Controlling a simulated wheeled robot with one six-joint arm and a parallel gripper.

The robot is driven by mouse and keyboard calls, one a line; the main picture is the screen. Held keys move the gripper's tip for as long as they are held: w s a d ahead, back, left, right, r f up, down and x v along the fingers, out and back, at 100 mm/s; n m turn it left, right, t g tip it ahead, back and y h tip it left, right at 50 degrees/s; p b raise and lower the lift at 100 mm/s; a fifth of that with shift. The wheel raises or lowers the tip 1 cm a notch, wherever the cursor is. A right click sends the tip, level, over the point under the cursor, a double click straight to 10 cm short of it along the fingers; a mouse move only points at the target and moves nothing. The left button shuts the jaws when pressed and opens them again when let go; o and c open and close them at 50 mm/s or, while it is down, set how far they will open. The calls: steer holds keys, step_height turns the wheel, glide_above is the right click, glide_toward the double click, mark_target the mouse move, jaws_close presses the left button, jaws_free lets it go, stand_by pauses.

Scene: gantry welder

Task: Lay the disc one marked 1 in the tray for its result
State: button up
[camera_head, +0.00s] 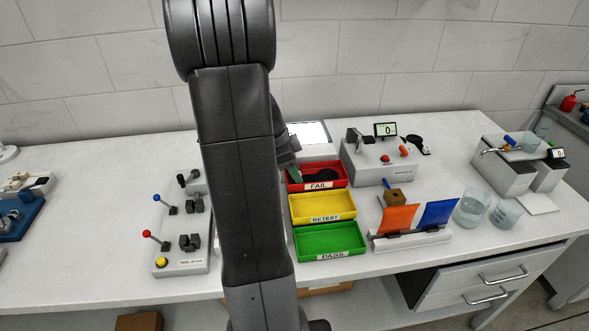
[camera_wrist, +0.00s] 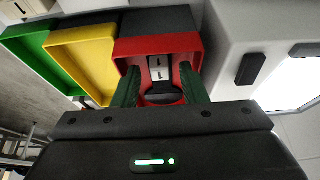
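The red tray labelled FAIL (camera_head: 321,185) stands at the back of a row with the yellow RETEST tray (camera_head: 322,218) and the green PASS tray (camera_head: 331,255). My gripper (camera_head: 291,166) is at the left part of the red tray, partly hidden by my arm. In the wrist view its two green fingers (camera_wrist: 160,86) reach toward the red tray (camera_wrist: 186,42). A dark rounded piece, perhaps the disc (camera_wrist: 160,98), shows between them with a pale tag (camera_wrist: 158,68) bearing small dark marks. I cannot tell whether the fingers touch it or whether it rests on the tray floor.
A grey tester with a display (camera_head: 385,129) stands behind and right of the trays. A rack with orange (camera_head: 397,219) and blue flaps is to the right, with beakers (camera_head: 472,208) beyond. A lever panel (camera_head: 181,240) stands left of my arm.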

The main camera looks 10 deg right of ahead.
steer(key=shift+r+p, duration=0.75)
steer(key=v, duration=1.1)
steer(key=shift+a+r, duration=0.15)
steer(key=shift+r, duration=0.2)
steer(key=shift+f, duration=0.1)
steer(key=x, duration=1.2)
steer(key=shift+f+b, duration=0.3)
steer(key=shift+b, duration=0.05)
steer(key=shift+f+b, duration=0.4)
steer(key=shift+b, duration=0.25)
steer(key=shift+r+p, duration=0.3)
steer(key=shift+f, duration=0.1)
